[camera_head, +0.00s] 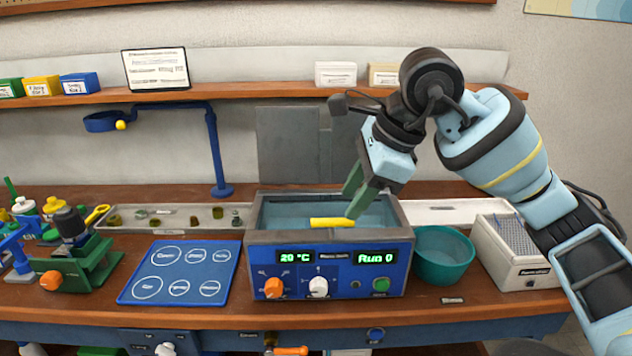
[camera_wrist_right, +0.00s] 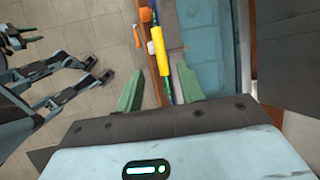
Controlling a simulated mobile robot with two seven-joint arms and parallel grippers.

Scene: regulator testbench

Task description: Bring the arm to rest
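My right gripper (camera_head: 354,198) points down over the open water bath (camera_head: 258,238), close to the right end of a yellow bar (camera_head: 332,223). In the right wrist view its two green fingers (camera_wrist_right: 159,90) stand apart with a gap between them. The yellow bar (camera_wrist_right: 160,50) shows beyond that gap, by the bath's front rim. I cannot tell what it rests on. My left gripper is outside the head view. A dark and green part at the upper left of the right wrist view may belong to it, too unclear to read.
Right of the bath stand a teal bowl (camera_head: 443,256) and a white box (camera_head: 512,250) with a grid top. A blue mat (camera_head: 180,272) with printed circles lies to the left. A long tray (camera_head: 178,226) of small parts lies behind it. A shelf (camera_head: 250,93) spans the back wall.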

